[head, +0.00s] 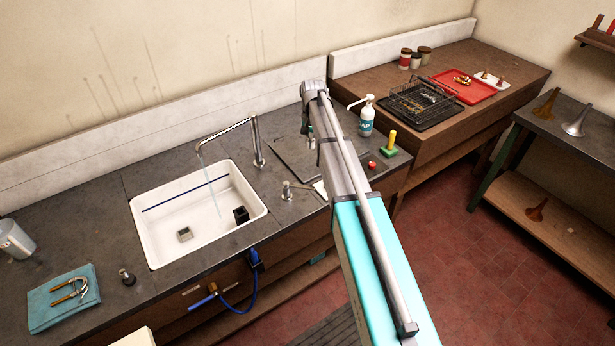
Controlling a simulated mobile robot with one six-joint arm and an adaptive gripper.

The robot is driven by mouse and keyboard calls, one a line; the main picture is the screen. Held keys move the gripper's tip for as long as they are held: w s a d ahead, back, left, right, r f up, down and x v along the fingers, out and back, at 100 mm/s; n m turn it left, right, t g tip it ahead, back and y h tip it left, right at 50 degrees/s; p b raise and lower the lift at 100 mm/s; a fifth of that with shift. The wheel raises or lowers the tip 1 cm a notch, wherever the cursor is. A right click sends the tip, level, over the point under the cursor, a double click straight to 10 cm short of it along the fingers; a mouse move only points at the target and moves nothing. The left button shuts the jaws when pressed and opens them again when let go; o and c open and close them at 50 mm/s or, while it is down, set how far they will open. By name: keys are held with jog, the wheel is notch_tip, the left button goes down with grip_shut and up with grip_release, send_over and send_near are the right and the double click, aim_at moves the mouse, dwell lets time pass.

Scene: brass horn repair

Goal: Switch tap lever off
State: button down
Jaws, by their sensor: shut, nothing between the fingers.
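The tap (257,140) is a chrome post with a long spout behind the white sink (140,222). A thin stream of water (209,188) falls from the spout into the basin. A metal lever (288,189) on a short post stands on the dark counter right of the sink. It points right, towards a pale piece beside my arm that I cannot identify for sure. My arm crosses the middle of the view, rising from the lower right and bending above the counter. My gripper is not visible; my arm hides that area.
A soap bottle (366,116), a green block with a yellow handle (388,143) and a small red item (372,165) stand right of my arm. A black wire rack (420,100) and red tray (466,88) are farther right. A blue cloth (45,311) lies left.

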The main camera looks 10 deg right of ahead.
aim_at(301, 186)
jog(key=shift+f, duration=0.15)
jog(key=shift+s+a+f+b, duration=0.35)
jog(key=shift+s+f+b, duration=0.5)
jog(key=shift+f+b, duration=1.1)
jog(key=shift+s+a+f+b, duration=0.4)
jog(key=shift+s+f+b, duration=0.45)
jog(key=shift+f+b, duration=1)
jog(key=shift+s+a+f+b, duration=0.35)
jog(key=shift+s+f+b, duration=0.5)
jog(key=shift+f+b, duration=1.1)
jog(key=shift+a+r, duration=0.1)
jog(key=shift+a, duration=0.15)
jog(key=shift+s, duration=0.15)
